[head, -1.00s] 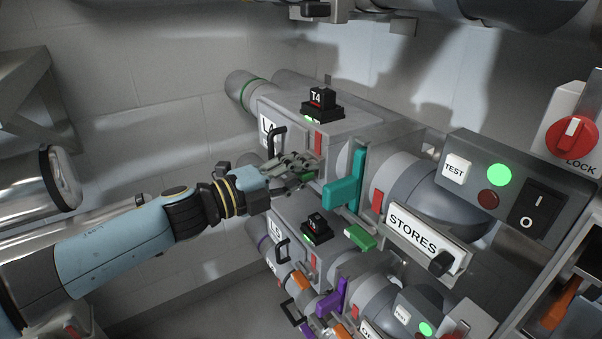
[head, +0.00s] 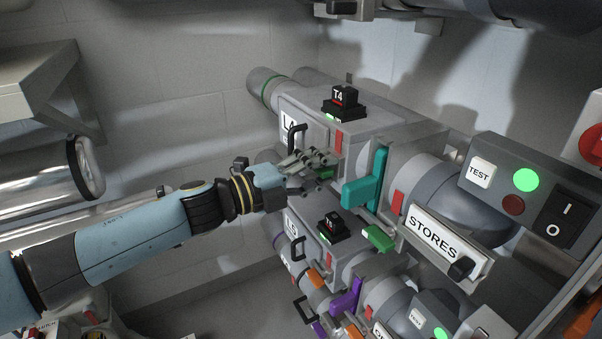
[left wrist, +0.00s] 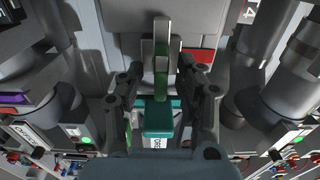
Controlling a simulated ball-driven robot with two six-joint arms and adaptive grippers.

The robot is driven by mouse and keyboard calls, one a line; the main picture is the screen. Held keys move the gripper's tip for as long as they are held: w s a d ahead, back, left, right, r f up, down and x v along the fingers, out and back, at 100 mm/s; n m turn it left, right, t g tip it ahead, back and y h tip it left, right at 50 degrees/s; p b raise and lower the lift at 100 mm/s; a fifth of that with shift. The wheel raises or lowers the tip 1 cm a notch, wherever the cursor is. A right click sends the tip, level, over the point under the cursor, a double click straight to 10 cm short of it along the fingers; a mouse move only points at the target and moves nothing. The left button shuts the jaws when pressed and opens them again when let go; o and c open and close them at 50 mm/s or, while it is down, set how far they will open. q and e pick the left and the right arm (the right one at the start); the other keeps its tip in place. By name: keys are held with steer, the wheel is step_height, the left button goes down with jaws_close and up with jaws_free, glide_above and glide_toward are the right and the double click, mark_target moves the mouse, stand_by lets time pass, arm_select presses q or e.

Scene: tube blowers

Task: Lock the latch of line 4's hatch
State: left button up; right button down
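Line 4's grey hatch housing (head: 371,118) carries a label starting with L (head: 289,124), a black handle (head: 294,140), a red mark (head: 339,142) and a black T4 block (head: 343,97). My left gripper (head: 325,166) is at its front face, left of a teal lever (head: 366,183). In the left wrist view, a green latch-like bar (left wrist: 161,72) with a grey end stands between the fingers (left wrist: 160,82). The fingers are apart, with gaps on both sides of the bar. The teal lever also shows there (left wrist: 158,117). My right gripper is not in view.
Below is a similar L5 housing (head: 310,238) with a green lever (head: 378,238), then smaller lines with purple (head: 345,298) and orange parts. A STORES plate (head: 433,233) and a test box (head: 520,190) stand to the right. Free room lies left of the housings.

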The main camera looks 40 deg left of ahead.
arm_select(q)
steer(key=v, duration=1.1)
steer(key=shift+s, duration=0.35)
steer(key=shift+f, duration=0.1)
